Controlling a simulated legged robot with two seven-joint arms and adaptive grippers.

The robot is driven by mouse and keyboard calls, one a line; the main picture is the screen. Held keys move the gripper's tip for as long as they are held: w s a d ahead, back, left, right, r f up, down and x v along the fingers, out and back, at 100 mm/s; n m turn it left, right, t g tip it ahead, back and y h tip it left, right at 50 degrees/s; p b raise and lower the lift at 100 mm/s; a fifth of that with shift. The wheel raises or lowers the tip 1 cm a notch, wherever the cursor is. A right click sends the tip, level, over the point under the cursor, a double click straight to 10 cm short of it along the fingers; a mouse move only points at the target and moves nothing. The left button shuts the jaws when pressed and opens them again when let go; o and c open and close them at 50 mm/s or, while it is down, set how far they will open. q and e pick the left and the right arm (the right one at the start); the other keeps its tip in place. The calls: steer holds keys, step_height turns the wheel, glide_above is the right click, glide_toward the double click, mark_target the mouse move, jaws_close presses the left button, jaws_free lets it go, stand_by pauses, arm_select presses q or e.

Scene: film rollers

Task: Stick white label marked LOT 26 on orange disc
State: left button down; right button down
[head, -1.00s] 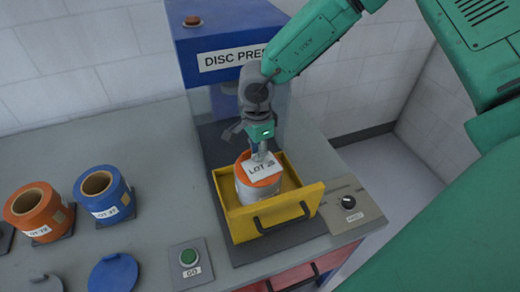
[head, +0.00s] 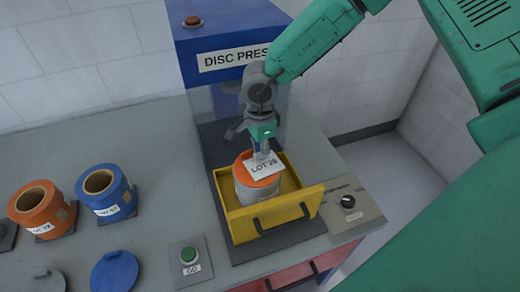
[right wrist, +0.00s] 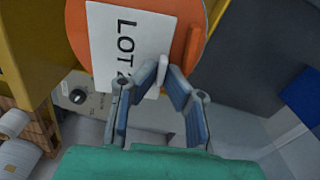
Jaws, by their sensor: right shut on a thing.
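The orange disc (head: 243,160) is on top of a pale cylinder in the open yellow drawer (head: 235,226) of the disc press. It also shows in the right wrist view (right wrist: 76,22), with an upright orange tab on it. The white label (head: 264,168), its LOT lettering readable but its last digit unclear, lies flat over the disc. My right gripper (head: 262,150) points down, shut on the label's small white tab (right wrist: 163,68). I cannot tell whether label and disc touch. My left gripper is not in view.
The blue disc press (head: 235,35) stands behind the drawer. An orange roll (head: 38,203) and a blue roll (head: 108,200) stand at left. A blue disc (head: 115,271), a green GO button (head: 189,255) and a knob panel (head: 348,203) are nearby.

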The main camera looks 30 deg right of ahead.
steer(key=shift+d+f, duration=0.15)
steer(key=shift+d, duration=0.3)
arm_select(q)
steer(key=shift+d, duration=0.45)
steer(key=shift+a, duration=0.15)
arm_select(e)
steer(key=shift+a, duration=0.25)
steer(key=c, duration=1.6)
jaws_free()
steer(key=shift+f, duration=0.1)
steer(key=o, duration=0.6)
steer(key=shift+d, duration=0.1)
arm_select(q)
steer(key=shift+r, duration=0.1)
